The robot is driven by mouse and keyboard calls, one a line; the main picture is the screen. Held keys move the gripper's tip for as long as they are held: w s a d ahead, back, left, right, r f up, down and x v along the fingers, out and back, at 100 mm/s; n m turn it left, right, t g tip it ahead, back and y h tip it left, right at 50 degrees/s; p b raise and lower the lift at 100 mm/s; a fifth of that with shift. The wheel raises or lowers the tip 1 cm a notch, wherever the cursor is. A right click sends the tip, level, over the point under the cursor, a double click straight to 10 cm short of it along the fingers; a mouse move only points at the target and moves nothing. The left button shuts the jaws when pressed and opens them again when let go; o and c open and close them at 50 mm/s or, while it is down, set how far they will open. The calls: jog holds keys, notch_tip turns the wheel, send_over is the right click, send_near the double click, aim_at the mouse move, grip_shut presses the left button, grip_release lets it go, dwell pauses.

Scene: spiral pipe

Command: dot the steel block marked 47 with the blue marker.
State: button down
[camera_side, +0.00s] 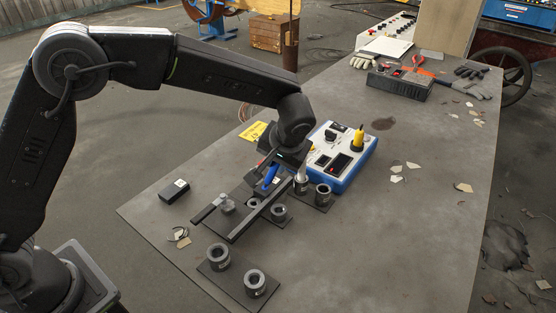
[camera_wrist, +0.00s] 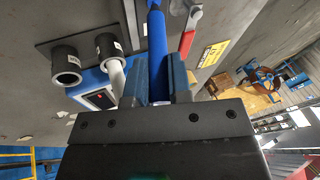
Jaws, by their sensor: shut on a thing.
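My gripper (camera_side: 270,180) is shut on the blue marker (camera_side: 270,177), which tilts down over the black plates at the near part of the table. In the wrist view the blue marker (camera_wrist: 157,50) stands between the fingers (camera_wrist: 160,82) and runs up past the top edge. Its tip is hidden in both views. A small grey block (camera_side: 227,205) sits below and left of the marker in the side view, apart from it. A dark block (camera_side: 174,191) with a white label lies farther left. I cannot read 47 on either, so I cannot tell which is the marked block.
Black cylindrical holders (camera_side: 254,283) stand on plates around my gripper. A yellow card (camera_side: 253,131) lies behind. The table's right middle is mostly clear.

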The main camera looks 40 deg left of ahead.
jog(key=shift+f, duration=0.1)
jog(key=shift+r, duration=3.55)
